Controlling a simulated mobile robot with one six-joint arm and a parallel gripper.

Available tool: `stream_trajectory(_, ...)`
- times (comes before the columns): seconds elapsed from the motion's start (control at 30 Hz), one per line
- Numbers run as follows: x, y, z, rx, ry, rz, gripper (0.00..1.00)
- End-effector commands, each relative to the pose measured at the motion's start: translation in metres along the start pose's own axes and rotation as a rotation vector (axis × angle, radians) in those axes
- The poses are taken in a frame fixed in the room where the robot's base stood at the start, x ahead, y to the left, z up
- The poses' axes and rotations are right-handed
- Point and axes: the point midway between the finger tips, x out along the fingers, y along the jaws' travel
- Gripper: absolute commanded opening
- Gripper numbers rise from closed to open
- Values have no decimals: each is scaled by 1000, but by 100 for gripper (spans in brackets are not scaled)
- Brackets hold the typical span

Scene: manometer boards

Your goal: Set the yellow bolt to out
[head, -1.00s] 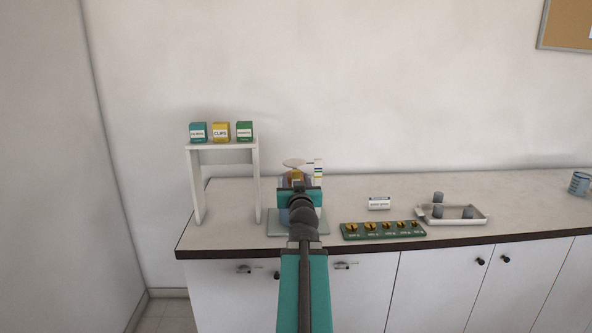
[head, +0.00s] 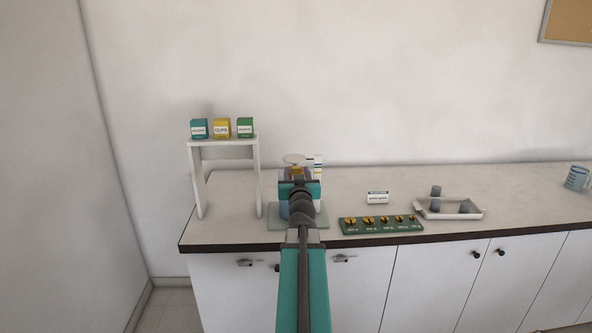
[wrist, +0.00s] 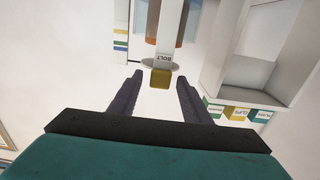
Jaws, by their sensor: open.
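The yellow bolt (wrist: 160,78) shows in the wrist view as a small yellow block below a white plate labelled BOLT (wrist: 164,57). My gripper (wrist: 161,80) is open, with one dark finger on each side of the bolt. The bolt lies between the fingertips in the picture; I cannot tell whether either finger touches it. In the head view my gripper (head: 299,187) is over the device on the grey base plate (head: 318,221) and hides most of it, including the bolt. A pale round disc (head: 294,159) shows above the gripper.
A white stand (head: 190,180) with three small boxes is left of the device. A green board (head: 382,226) with several yellow knobs, a small sign (head: 377,197) and a white tray (head: 478,214) with grey cylinders are to its right.

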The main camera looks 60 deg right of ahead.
Motion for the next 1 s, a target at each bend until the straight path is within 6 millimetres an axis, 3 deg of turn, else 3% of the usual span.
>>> stream_trajectory(0.3, 22, 0, 0, 0, -1, -1, 44)
stream_trajectory(0.77, 26, 0, 0, 0, 0, 0, 44)
stream_trajectory(1.0, 26, 0, 0, 0, 0, 0, 3)
